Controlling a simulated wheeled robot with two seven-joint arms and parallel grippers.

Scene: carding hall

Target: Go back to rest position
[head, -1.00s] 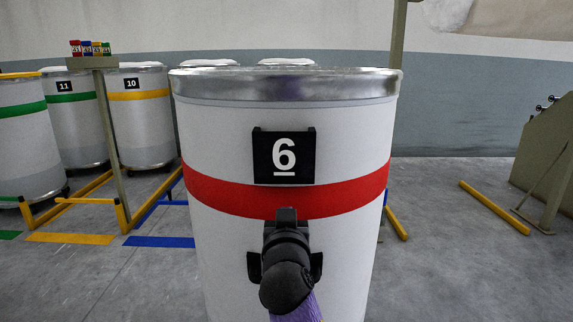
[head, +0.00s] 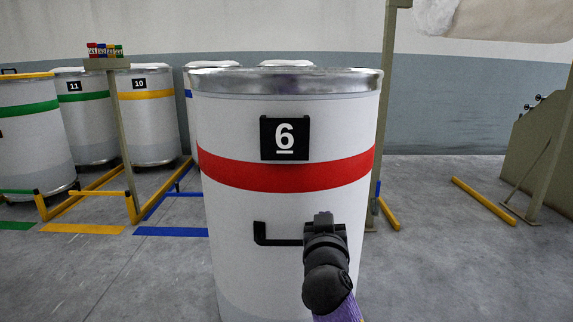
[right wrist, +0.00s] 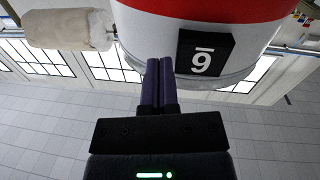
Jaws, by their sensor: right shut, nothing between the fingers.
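A large white can (head: 240,215) with a red band and a black "6" plate (head: 285,138) stands upright in the middle of the head view. A black bar handle (head: 275,241) shows below the band, its right end hidden behind my gripper. My right gripper (head: 323,219) is in front of the can, right of the handle. In the right wrist view the two fingers (right wrist: 158,85) are together and empty, and the can's plate appears upside down (right wrist: 206,54). I cannot tell the gap between gripper and can. My left gripper is not in view.
White cans with yellow (head: 150,123) and green bands (head: 85,131) stand behind at the left, among yellow and blue floor rails. A yellow floor bar (head: 482,199) and a green-grey machine (head: 535,160) are at the right.

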